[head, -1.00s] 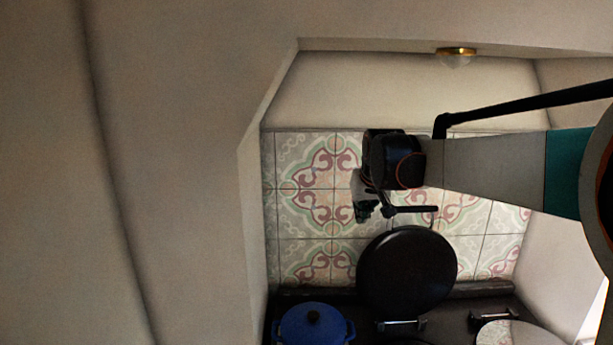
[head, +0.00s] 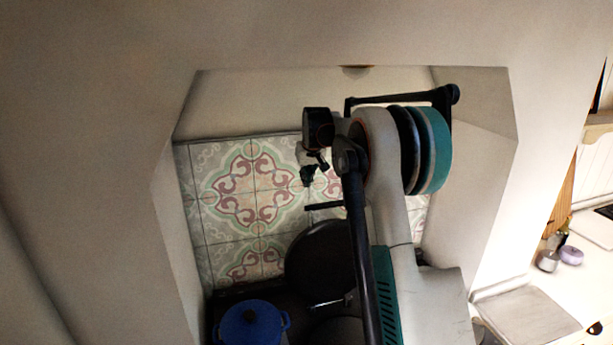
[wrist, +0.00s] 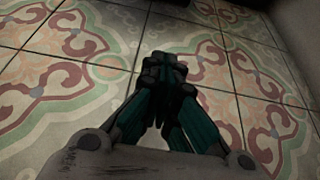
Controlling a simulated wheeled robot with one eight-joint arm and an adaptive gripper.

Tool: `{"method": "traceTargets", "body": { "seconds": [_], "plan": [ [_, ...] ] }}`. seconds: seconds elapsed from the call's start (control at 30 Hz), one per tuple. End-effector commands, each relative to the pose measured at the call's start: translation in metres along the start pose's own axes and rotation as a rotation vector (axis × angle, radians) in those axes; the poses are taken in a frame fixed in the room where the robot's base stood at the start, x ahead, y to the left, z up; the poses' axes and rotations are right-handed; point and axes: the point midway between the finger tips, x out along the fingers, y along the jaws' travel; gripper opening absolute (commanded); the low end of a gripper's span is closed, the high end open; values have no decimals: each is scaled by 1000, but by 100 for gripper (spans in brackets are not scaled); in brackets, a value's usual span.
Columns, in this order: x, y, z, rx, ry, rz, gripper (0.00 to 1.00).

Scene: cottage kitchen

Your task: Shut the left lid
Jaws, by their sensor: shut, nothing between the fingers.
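The left lid is a round black disc (head: 312,252), raised upright against the tiled wall behind the stove in the head view. My arm covers its right side. A bar-shaped handle (head: 328,303) shows at its lower edge. My gripper (head: 308,177) is above the lid, close to the tiles, and apart from the lid. In the wrist view my gripper (wrist: 165,70) is shut and empty, with its fingers together in front of patterned tiles. The lid is not in the wrist view.
A blue lidded pot (head: 250,325) stands on the dark stove left of the lid. Cream alcove walls (head: 168,200) close in on both sides. A counter with small jars (head: 547,261) is at the right. My arm hides the stove's right part.

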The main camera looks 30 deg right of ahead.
Motion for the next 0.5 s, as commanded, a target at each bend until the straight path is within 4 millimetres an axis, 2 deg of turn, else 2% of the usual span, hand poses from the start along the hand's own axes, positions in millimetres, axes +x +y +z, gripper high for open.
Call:
{"method": "traceTargets", "body": {
  "seconds": [0.1, 0.4, 0.5],
  "plan": [
    [22, 0, -1, 0, 0, 0, 0],
    [67, -1, -1, 0, 1, 0, 0],
    [63, 0, 10, 0, 1, 0, 0]
  ]
}}
